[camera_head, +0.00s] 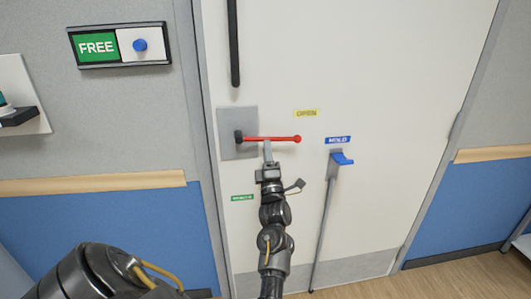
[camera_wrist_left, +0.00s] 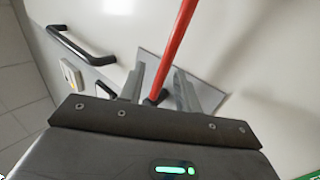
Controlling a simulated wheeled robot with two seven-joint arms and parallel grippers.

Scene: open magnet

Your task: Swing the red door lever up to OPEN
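The red door lever (camera_head: 275,139) points right, about level, from a dark pivot on a grey plate (camera_head: 228,118) on the white door. A yellow OPEN label (camera_head: 306,113) is above and right of its tip. My left gripper (camera_head: 267,150) is just below the lever's middle in the head view. In the left wrist view its two fingers (camera_wrist_left: 158,85) are apart, and the red lever (camera_wrist_left: 177,45) shows in the gap between them. I cannot tell whether they touch it. My right gripper is not in view.
A black vertical handle (camera_head: 234,43) is above the plate. A FREE panel (camera_head: 120,45) with a blue knob is on the left wall. Bare door surrounds the red lever's tip.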

